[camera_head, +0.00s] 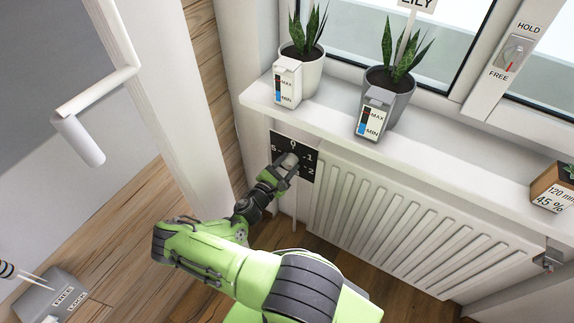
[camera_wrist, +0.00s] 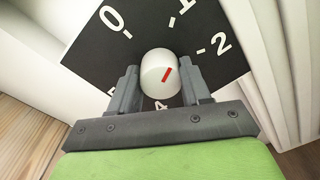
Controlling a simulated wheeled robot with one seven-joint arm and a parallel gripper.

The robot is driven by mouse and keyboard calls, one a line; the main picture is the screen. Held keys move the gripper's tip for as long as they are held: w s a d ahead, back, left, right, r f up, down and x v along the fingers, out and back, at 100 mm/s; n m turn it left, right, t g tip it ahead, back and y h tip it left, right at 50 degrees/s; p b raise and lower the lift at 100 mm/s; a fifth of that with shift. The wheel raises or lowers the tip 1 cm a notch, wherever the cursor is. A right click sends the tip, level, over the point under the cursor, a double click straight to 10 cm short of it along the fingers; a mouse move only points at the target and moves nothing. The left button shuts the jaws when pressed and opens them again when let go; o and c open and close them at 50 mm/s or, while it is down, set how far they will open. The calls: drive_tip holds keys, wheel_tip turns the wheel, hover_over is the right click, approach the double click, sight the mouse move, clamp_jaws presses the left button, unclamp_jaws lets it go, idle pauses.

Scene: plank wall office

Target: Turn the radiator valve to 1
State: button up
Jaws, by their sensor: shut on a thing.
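The radiator valve is a white round knob (camera_wrist: 153,62) with a short red mark, set on a black dial plate (camera_wrist: 205,65). In the wrist view, white numbers 0, 1, 2 and 4 show around the knob, with 5 partly hidden. The red mark slants up and right, roughly toward the side between 1 and 2. My gripper (camera_wrist: 159,84) is shut on the knob, one finger on each side. In the head view, my gripper (camera_head: 286,168) reaches the dial plate (camera_head: 297,141) left of the radiator and covers part of it.
The white radiator (camera_head: 400,215) stands right of the dial, under the sill (camera_head: 440,130). A wooden box (camera_head: 553,190) sits at the right. A door handle (camera_head: 80,135) and a grey FREE/LOCK box (camera_head: 50,297) are left.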

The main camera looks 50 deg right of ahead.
drive_tip(key=shift+f+n, duration=0.1)
drive_tip(key=shift+n, duration=0.6)
drive_tip(key=o, duration=1.1)
drive_tip(key=shift+c, duration=0.2)
drive_tip(key=shift+a, duration=0.1)
drive_tip(key=a+p, duration=0.2)
drive_tip(key=a, duration=1.3)
drive_tip(key=shift+s+a+p, duration=0.35)
drive_tip(key=shift+s, duration=0.05)
